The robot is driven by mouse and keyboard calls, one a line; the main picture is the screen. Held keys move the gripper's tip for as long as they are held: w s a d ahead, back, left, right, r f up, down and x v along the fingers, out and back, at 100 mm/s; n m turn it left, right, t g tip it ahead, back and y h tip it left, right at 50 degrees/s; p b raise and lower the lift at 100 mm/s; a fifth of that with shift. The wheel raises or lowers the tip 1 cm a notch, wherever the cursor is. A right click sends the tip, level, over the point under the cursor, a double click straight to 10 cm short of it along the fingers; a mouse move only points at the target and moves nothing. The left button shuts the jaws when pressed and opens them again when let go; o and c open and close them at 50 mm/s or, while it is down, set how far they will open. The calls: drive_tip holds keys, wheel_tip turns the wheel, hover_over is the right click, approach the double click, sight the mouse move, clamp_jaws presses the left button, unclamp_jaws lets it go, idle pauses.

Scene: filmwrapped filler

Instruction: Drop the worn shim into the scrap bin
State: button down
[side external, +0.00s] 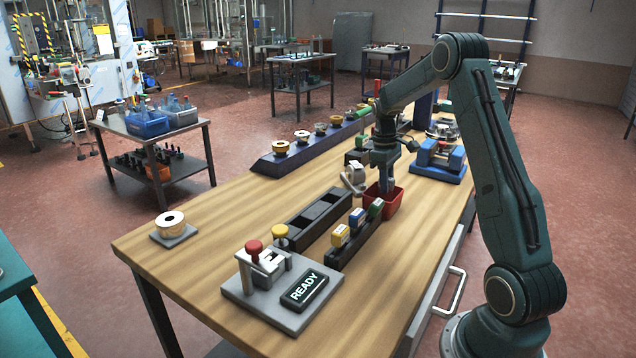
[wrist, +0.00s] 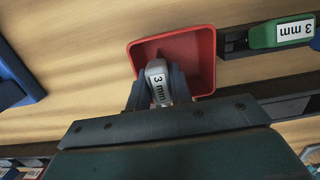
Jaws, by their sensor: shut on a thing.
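The worn shim (wrist: 157,80) is a pale grey piece with a "3 mm" label, seen in the wrist view. My gripper (wrist: 157,88) is shut on it, one finger on each side. The scrap bin is the open red box (wrist: 203,50) directly beyond and around the shim in that view. In the side view my gripper (side external: 386,184) points down at the red bin (side external: 394,206), its fingertips at or just inside the opening. The shim is not clear in the side view, and its exact height against the rim cannot be told.
A dark rack beside the bin holds yellow (side external: 340,236), blue (side external: 357,217) and green (side external: 376,208) labelled shims. An empty slotted dark tray (side external: 318,217) lies to the left. A blue fixture (side external: 438,160) stands behind right. A READY panel (side external: 304,288) sits in front.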

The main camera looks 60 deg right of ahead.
drive_tip(key=c, duration=1.2)
unclamp_jaws()
drive_tip(key=shift+o, duration=0.2)
drive_tip(key=shift+r, duration=0.2)
wheel_tip(320, 180, up, 13)
drive_tip(key=w, duration=0.1)
drive_tip(key=shift+w+r, duration=0.15)
drive_tip(key=shift+w, duration=0.2)
